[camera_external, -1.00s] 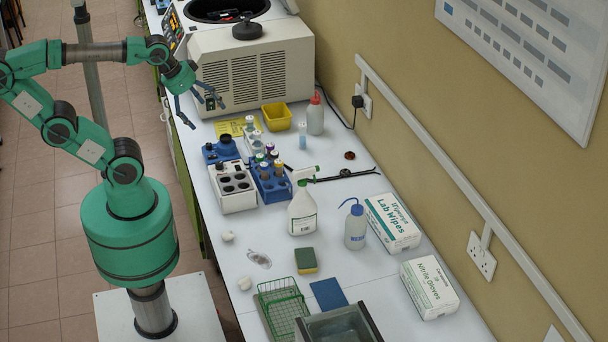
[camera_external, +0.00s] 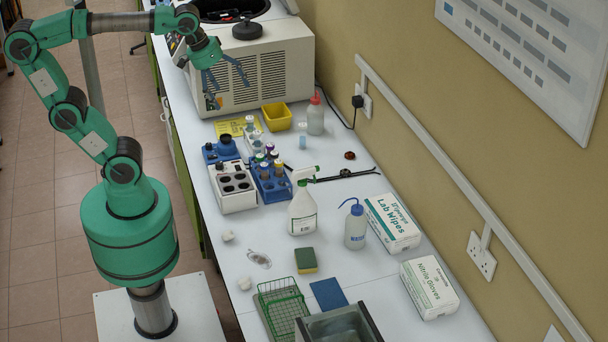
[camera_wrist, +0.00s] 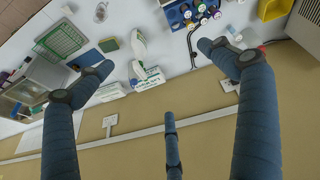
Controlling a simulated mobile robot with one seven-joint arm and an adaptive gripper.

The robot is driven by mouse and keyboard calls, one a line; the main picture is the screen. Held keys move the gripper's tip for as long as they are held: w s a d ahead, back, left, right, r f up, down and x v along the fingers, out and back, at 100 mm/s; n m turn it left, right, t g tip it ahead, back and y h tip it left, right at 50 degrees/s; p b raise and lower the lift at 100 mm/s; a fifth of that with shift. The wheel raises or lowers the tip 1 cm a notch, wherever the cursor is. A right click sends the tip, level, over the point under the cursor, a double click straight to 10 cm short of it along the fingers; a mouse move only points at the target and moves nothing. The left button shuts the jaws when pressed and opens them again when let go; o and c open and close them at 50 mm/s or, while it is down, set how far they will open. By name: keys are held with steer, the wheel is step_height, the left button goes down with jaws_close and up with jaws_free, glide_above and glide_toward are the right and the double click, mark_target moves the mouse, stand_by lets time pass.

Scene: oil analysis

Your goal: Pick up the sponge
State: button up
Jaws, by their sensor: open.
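The sponge (camera_external: 306,260), green on top with a yellow side, lies flat on the white bench, right of the green wire rack. It also shows in the wrist view (camera_wrist: 108,45) at upper left. My gripper (camera_external: 229,92) is raised in front of the large beige machine at the bench's far end, well away from the sponge. Its dark blue fingers are spread, with nothing between them; they also show in the wrist view (camera_wrist: 155,60). Nothing covers the sponge.
Near the sponge are the green wire rack (camera_external: 285,312), a blue mat (camera_external: 328,294) and an open glass-sided tank (camera_external: 340,327). A spray bottle (camera_external: 302,212), wash bottle (camera_external: 355,228) and blue tube rack (camera_external: 270,183) stand farther back. The beige machine (camera_external: 270,65) is behind my gripper.

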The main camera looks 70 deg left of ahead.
steer(key=w+d+r+n+g, duration=0.15)
steer(key=w+d+n, duration=0.45)
steer(key=w+d, duration=0.6)
steer(key=n+g+p, duration=0.1)
steer(key=n+g, duration=0.2)
steer(key=n, duration=0.3)
glide_above(310, 257)
step_height(310, 257, down, 37)
steer(key=shift+r+y, duration=0.15)
steer(key=shift+y, duration=0.15)
steer(key=shift+s, duration=0.1)
steer(key=shift+f+b, duration=0.5)
steer(key=shift+f, duration=3.75)
steer(key=shift+f, duration=0.1)
steer(key=shift+a+f+b, duration=0.1)
steer(key=shift+f+b, duration=0.4)
steer(key=shift+f, duration=2.05)
